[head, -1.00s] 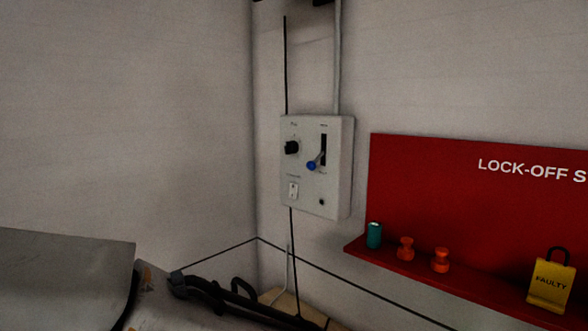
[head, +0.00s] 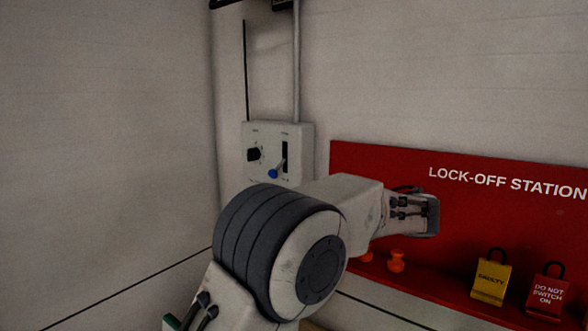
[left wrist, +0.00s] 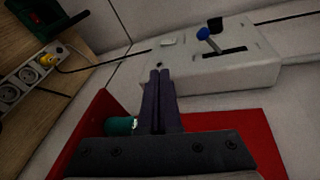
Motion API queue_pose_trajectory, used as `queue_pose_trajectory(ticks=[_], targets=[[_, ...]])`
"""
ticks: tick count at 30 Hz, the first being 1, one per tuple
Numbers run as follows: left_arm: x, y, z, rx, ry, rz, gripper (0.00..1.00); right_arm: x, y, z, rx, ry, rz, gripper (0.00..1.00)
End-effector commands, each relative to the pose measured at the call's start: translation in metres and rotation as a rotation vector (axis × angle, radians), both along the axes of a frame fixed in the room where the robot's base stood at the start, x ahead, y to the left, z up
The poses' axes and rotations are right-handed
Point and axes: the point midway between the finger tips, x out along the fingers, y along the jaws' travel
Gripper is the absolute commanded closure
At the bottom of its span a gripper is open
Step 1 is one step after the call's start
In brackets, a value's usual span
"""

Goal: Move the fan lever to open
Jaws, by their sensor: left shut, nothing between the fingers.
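The light grey control box (head: 306,165) hangs on the wall behind my arm, which hides its lower part. The fan lever has a blue knob (head: 273,174) and stands at the lower end of the dark vertical slot (head: 285,157). In the left wrist view the blue knob (left wrist: 203,33) and the box (left wrist: 200,75) lie beyond the fingers. My left gripper (left wrist: 161,72) is shut and empty, with its tips in front of the box's near edge, apart from the knob. In the head view the fingers do not show clearly at the arm's end. My right gripper is in neither view.
A black rotary knob (head: 254,154) sits left of the slot. The red lock-off board (head: 370,165) is right of the box, with orange pieces (head: 396,261) and a yellow padlock (head: 490,278). A teal piece (left wrist: 120,125) is near the fingers. A socket strip (left wrist: 22,78) lies at left.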

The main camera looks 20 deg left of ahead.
Motion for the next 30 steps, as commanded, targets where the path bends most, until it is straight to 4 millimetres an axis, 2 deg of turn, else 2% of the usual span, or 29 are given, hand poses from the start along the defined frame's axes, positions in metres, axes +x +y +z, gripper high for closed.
queue_pose_trajectory(ticks=[1,3,7,20,30], targets=[[0.013,0.001,0.017,0.055,-0.049,0.017,1.0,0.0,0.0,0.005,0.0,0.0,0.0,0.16],[0.022,0.003,0.034,0.113,-0.105,0.033,1.0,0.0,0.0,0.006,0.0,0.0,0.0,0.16],[0.029,0.003,0.048,0.164,-0.156,0.048,1.0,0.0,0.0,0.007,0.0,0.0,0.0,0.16],[0.032,0.009,0.051,0.17,-0.159,0.048,1.0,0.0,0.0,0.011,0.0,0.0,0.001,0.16],[0.06,0.06,0.053,0.171,-0.156,0.052,1.0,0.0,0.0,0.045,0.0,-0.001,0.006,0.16]])
